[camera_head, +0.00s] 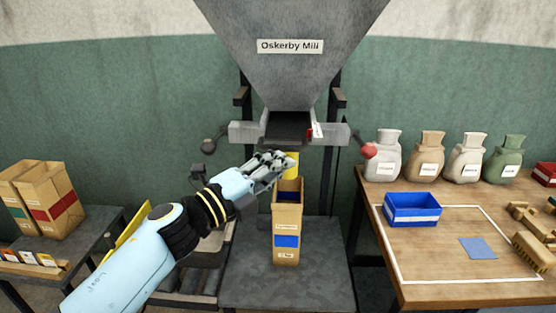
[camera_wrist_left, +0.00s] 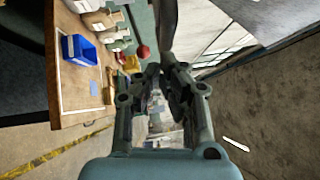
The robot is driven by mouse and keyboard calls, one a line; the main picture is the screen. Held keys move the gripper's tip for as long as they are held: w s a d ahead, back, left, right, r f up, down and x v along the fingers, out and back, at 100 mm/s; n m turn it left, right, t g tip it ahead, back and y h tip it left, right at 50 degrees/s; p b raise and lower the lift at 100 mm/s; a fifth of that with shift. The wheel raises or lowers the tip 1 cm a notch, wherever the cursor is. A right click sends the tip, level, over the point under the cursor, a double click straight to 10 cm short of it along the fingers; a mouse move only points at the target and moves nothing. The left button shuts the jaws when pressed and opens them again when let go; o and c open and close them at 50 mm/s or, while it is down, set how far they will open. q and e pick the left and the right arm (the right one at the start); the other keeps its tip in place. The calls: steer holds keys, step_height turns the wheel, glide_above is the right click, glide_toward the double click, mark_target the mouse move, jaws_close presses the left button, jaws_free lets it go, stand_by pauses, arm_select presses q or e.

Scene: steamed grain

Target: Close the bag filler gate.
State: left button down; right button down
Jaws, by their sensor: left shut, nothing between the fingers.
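The bag filler is a grey hopper (camera_head: 290,45) labelled "Oskerby Mill" with a dark outlet (camera_head: 287,126) below it. A grey crossbar at the outlet has a red knob (camera_head: 369,151) on its right end and a dark knob (camera_head: 209,146) on its left. The red knob also shows in the left wrist view (camera_wrist_left: 144,52). A tall open paper bag (camera_head: 286,222) stands upright under the outlet. My left gripper (camera_head: 286,160) is shut and empty, in front of the outlet and above the bag's mouth in the picture. The gate's position is unclear.
A yellow piece (camera_head: 292,165) shows between outlet and bag, partly behind my gripper. The right table (camera_head: 430,293) holds a blue bin (camera_head: 412,209), several sacks and a blue card (camera_head: 478,248). Paper bags (camera_head: 50,200) stand on the left table.

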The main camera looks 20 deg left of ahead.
mark_target(279, 149)
arm_select(q)
steer(key=shift+w, duration=0.2)
steer(key=w, duration=0.2)
steer(key=w+a+b, duration=0.1)
steer(key=w, duration=0.1)
steer(key=shift+w+a+r, duration=0.1)
steer(key=shift+w+a, duration=0.1)
steer(key=shift+r, duration=0.1)
